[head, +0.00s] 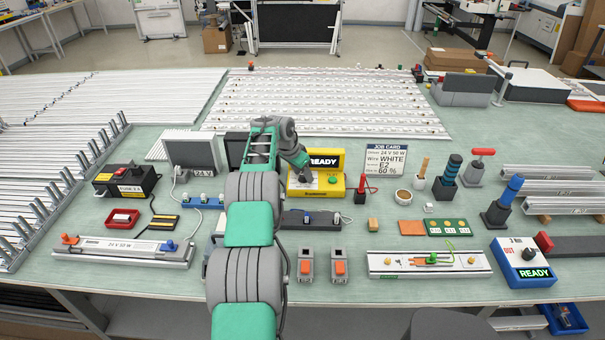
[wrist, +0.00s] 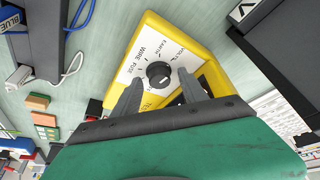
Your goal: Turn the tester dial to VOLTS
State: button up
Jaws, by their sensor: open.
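The yellow tester (head: 333,156) stands mid-table with READY on its display. In the wrist view its yellow case (wrist: 152,22) has a white face with a black round dial (wrist: 159,73). WIRE and FUSE labels run left of the dial, and EARTH and a partly covered word beginning with VO lie above right. A pale mark shows on the dial, but I cannot tell which label it points to. My gripper (head: 304,175) is over the tester. In the wrist view my gripper (wrist: 162,84) is open, with one finger on each side of the dial; contact is unclear.
A job card (head: 388,161) stands right of the tester. A grey monitor (head: 190,152) stands to the left. A dark holder (head: 310,219) lies in front, with two orange-topped blocks (head: 306,266) nearer the edge. A blue READY box (head: 524,262) sits at the front right.

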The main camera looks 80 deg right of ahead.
jog(key=b+v, duration=0.1)
jog(key=v, duration=0.6)
jog(key=shift+a+r+b, duration=0.15)
jog(key=shift+r+b, duration=0.2)
jog(key=shift+b, duration=0.05)
jog(key=shift+w, duration=0.1)
